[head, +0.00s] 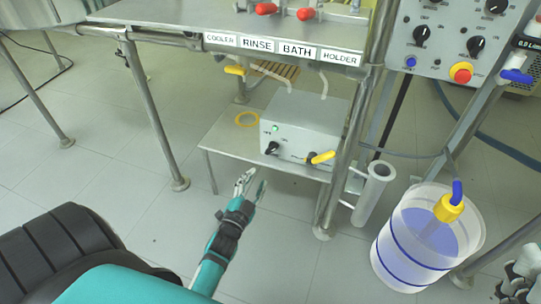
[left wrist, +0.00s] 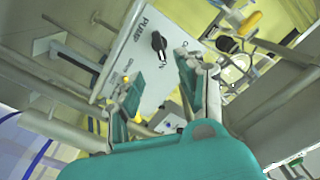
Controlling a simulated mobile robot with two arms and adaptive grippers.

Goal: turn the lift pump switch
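The pump box (head: 305,130) is a pale grey unit on the low shelf under the bench. Its front has a black knob (head: 271,148) on the left, below a lit green lamp (head: 275,129), and a yellow handle (head: 320,157) on the right. In the left wrist view the black knob (left wrist: 159,43) has a pale pointer mark and sits beside the word PUMP. My left gripper (head: 251,184) is open and empty, in front of and below the knob. In the left wrist view its fingers (left wrist: 158,68) stand apart, with the knob beyond the gap. A grey part at the lower right (head: 524,270) looks like my right gripper; its fingers are unclear.
The low shelf (head: 225,150) and the bench's metal legs (head: 154,110) surround the box. A control panel (head: 450,35) is at the upper right. The floor left of the shelf is clear.

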